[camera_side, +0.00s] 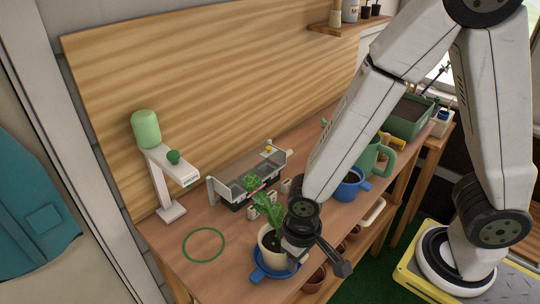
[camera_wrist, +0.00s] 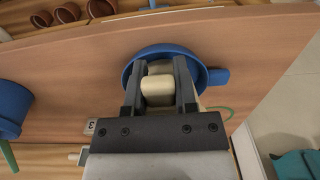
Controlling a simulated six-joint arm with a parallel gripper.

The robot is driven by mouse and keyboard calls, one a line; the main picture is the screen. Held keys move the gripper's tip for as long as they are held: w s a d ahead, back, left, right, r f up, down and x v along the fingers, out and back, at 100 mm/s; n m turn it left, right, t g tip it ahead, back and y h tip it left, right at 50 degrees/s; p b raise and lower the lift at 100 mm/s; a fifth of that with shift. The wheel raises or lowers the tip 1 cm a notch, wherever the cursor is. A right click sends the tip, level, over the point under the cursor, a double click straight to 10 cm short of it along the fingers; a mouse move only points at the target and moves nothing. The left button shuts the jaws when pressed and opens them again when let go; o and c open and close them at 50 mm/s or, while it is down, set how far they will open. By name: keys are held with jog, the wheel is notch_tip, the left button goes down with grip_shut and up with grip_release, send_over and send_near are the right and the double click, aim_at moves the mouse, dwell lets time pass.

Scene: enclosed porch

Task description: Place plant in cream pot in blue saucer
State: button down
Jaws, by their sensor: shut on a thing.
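The cream pot (camera_side: 268,242) holds a leafy green plant (camera_side: 266,211) and looks upright. Its base is over or in the blue saucer (camera_side: 262,274), near the table's front edge; I cannot tell whether it touches the bottom. My gripper (camera_side: 290,241) is shut on the pot from the right side. In the wrist view, my gripper's two dark fingers (camera_wrist: 159,88) press either side of the cream pot (camera_wrist: 157,86). The blue saucer (camera_wrist: 133,60) shows around and behind it, with its handle on the right. The plant's leaves are hidden in the wrist view.
A green ring (camera_side: 204,258) lies flat on the table to the left. A blue handled pot (camera_side: 350,190) and green mug (camera_side: 372,162) stand right. Terracotta pots (camera_wrist: 68,12) sit below the edge.

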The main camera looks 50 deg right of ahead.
jog(key=shift+f, duration=0.1)
jog(key=shift+c, duration=2)
grip_release()
jog(key=shift+r, duration=6.15)
jog(key=shift+w+d+f, duration=0.2)
jog(key=shift+w+d, duration=0.05)
jog(key=shift+d, duration=0.15)
jog(key=w+d+f+t, duration=0.1)
jog(key=w+d+f, duration=0.1)
jog(key=d, duration=0.4)
jog(key=w+d+f+t, duration=0.1)
jog(key=d+f, duration=0.1)
jog(key=d, duration=0.5)
jog(key=shift+w+d+t, duration=0.15)
jog(key=shift+w+t, duration=0.15)
jog(key=shift+w, duration=0.1)
